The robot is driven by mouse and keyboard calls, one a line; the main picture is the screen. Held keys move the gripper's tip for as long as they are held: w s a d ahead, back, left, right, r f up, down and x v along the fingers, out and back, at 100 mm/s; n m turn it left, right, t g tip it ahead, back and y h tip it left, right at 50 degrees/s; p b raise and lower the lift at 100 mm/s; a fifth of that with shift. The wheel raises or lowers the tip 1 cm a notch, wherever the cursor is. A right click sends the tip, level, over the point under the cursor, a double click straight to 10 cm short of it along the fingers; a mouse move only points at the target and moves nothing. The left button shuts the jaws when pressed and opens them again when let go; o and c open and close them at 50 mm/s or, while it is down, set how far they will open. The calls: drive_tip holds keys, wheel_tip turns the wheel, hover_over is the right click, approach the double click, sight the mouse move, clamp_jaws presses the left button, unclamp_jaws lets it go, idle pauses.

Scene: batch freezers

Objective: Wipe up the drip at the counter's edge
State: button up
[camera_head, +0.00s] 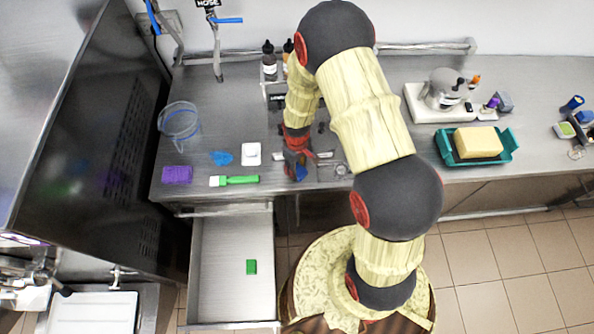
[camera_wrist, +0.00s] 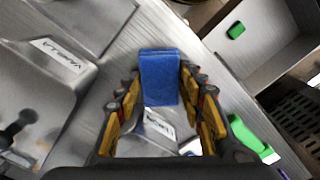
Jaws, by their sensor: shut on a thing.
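My gripper (camera_head: 296,166) is over the front part of the steel counter (camera_head: 400,170), near its edge. In the wrist view, my gripper (camera_wrist: 160,98) has its fingers closed on the two sides of a flat blue sponge-like block (camera_wrist: 159,78). The block's far end sticks out past the fingertips. In the head view a small bit of the blue block (camera_head: 300,173) shows at the gripper's tip. I cannot tell whether the block touches the counter. I cannot make out the drip in either view; the gripper and block cover part of the counter edge.
An open drawer (camera_head: 206,270) below the counter holds a green block (camera_head: 251,267). A green-handled spatula (camera_head: 240,180), purple cloth (camera_head: 177,174), white container (camera_head: 251,154) and clear jug (camera_head: 180,122) lie left of my gripper. A teal tray (camera_head: 508,150) with a yellow block stands right.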

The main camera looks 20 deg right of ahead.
sight(298, 183)
drive_tip(key=shift+w+d+f+b, duration=0.1)
drive_tip(key=shift+w+d+b, duration=0.15)
drive_tip(key=shift+w, duration=0.4)
drive_tip(key=shift+w+d+f+b, duration=0.1)
drive_tip(key=shift+w+d+b, duration=0.15)
drive_tip(key=shift+w, duration=0.4)
drive_tip(key=shift+w+r, duration=0.15)
drive_tip(key=shift+w, duration=0.1)
drive_tip(key=shift+s+a, duration=0.2)
drive_tip(key=shift+s, duration=0.5)
drive_tip(key=shift+s+a, duration=0.25)
drive_tip(key=shift+s, duration=0.4)
drive_tip(key=shift+s+a, duration=0.2)
drive_tip(key=shift+s, duration=0.5)
drive_tip(key=shift+s+a, duration=0.25)
drive_tip(key=shift+s, duration=0.6)
drive_tip(key=shift+s+a, duration=0.25)
drive_tip(key=shift+s, duration=0.55)
drive_tip(key=shift+w+p, duration=0.1)
drive_tip(key=shift+p, duration=0.2)
drive_tip(key=shift+r+p, duration=1.85)
drive_tip(key=shift+r, duration=1.15)
